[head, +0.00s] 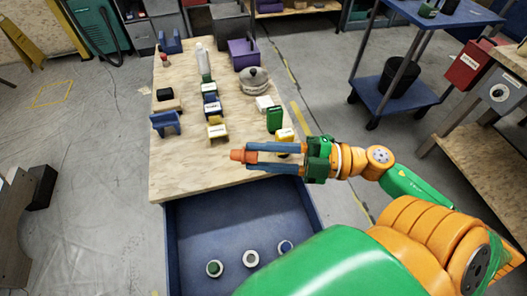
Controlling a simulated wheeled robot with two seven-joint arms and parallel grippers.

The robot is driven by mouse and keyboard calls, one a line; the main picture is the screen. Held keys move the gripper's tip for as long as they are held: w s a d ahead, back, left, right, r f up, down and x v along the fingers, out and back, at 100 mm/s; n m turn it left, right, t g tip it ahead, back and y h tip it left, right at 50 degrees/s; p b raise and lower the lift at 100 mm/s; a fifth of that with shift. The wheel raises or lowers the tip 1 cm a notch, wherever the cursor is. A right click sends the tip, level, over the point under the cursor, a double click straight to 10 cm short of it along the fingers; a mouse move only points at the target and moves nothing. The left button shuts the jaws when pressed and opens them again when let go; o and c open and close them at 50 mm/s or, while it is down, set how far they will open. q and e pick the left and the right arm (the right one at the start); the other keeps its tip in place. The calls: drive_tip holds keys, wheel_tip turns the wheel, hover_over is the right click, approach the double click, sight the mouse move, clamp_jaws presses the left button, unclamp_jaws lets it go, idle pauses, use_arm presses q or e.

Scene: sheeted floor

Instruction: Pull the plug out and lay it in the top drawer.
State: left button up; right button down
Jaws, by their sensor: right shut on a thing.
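My right gripper (252,157) reaches in from the right in the head view. Its blue fingers are shut on a small orange plug (238,155), whose end sticks out to the left past the fingertips. The plug is held near the front part of the wooden tabletop, close above the open drawer; its exact height is hard to tell. The top drawer (184,225) is pulled out below the table's front edge. It is blue inside, and round pieces with green, white and blue tops stand toward its front. My left gripper is out of view.
The wooden tabletop (180,180) holds a blue holder (165,122), a green block (275,118), a grey lidded pot (255,80), a purple box (243,53) and several small labelled pieces. A blue cart (385,95) stands to the right. The drawer's rear half looks clear.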

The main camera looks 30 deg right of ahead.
drive_tip(key=w+a+f+n+g+h+b, duration=0.1)
drive_tip(key=a+f+n+g+h+b, duration=0.15)
drive_tip(key=a+f+n+g, duration=0.4)
drive_tip(key=w+a+f+n+g+h+b, duration=0.2)
drive_tip(key=a+f+b, duration=0.1)
drive_tip(key=f, duration=0.7)
drive_tip(key=w+d+f+n+h+b, duration=0.1)
drive_tip(key=d+f+b, duration=0.1)
drive_tip(key=f, duration=0.3)
drive_tip(key=w+d+f+n+h+b, duration=0.2)
drive_tip(key=f+b, duration=0.2)
drive_tip(key=f, duration=0.2)
drive_tip(key=w+d+f+n+h+b, duration=0.1)
drive_tip(key=d+f+b, duration=0.1)
drive_tip(key=f, duration=0.4)
drive_tip(key=shift+w+d+f+n+g+h+b, duration=0.15)
drive_tip(key=shift+w+d+n+g+h+b, duration=0.15)
drive_tip(key=shift+b, duration=0.3)
drive_tip(key=shift+s+f+b, duration=0.15)
drive_tip(key=shift+f+b, duration=0.15)
drive_tip(key=shift+f, duration=0.1)
drive_tip(key=c, duration=0.5)
unclamp_jaws()
drive_tip(key=shift+r, duration=0.1)
